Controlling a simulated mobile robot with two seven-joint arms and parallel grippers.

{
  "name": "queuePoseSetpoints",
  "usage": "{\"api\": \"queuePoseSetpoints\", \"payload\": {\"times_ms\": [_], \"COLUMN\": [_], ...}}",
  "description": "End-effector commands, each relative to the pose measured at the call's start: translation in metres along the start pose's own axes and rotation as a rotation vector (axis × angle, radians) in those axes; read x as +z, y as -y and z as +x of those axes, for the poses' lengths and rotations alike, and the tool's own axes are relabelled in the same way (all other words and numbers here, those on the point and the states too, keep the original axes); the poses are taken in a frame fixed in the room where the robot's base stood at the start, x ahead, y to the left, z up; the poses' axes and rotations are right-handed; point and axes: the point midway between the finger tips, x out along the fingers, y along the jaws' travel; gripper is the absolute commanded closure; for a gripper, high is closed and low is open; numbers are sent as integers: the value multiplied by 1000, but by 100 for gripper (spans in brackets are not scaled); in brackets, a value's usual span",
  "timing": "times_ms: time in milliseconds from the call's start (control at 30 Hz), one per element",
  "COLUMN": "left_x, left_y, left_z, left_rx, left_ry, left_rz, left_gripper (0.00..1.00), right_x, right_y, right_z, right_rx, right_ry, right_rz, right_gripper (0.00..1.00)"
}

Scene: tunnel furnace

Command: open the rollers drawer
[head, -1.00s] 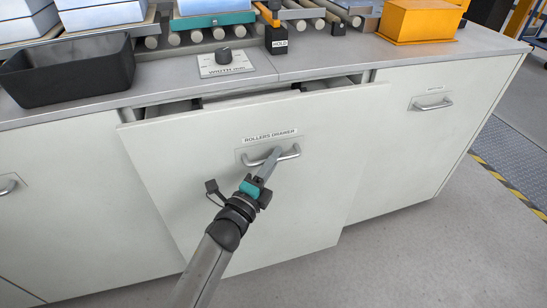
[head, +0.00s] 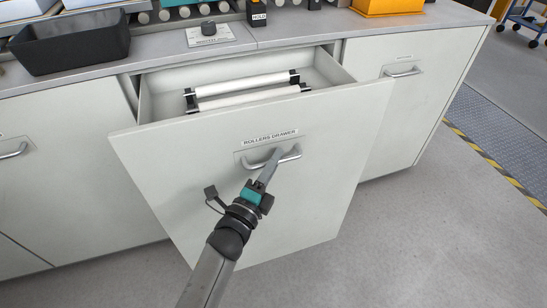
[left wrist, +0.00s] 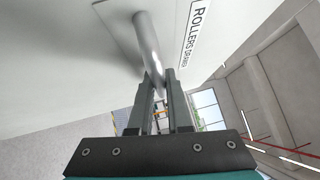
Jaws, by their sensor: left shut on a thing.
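The rollers drawer (head: 290,205) is a pale front with a "ROLLERS DRAWER" label and a metal bar handle (head: 290,155). It stands pulled out from the cabinet, and white rollers (head: 245,86) with black end supports lie inside. My left gripper (head: 273,162) is shut on the handle. In the left wrist view the fingers (left wrist: 158,92) close around the handle bar (left wrist: 149,50), beside the label. My right gripper is not in view.
Another handled drawer front (head: 402,105) is at the right. Open grey floor (head: 420,240) lies in front and to the right.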

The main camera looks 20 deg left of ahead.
Motion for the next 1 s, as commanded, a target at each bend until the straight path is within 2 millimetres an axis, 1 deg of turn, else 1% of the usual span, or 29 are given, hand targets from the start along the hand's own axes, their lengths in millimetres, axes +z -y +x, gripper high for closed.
{"api": "queuePoseSetpoints", "payload": {"times_ms": [267, 300, 500, 567, 867, 967, 1000], "left_x": [0, 0, 0, 0, 0, 0, 0], "left_y": [0, 0, 0, 0, 0, 0, 0], "left_z": [0, 0, 0, 0, -3, -11, -16], "left_rx": [1, 1, 1, 0, 1, 4, 4], "left_ry": [1, 1, 1, 1, 1, 1, 2], "left_rz": [0, 0, 0, 0, -1, -2, -2], "left_gripper": [100, 82, 59, 54, 54, 54, 54], "right_x": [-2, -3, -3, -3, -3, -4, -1], "right_y": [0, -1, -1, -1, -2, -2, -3], "right_z": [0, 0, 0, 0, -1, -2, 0], "right_rx": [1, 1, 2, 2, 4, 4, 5], "right_ry": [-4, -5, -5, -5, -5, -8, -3], "right_rz": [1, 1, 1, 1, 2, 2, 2], "right_gripper": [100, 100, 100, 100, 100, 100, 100]}}
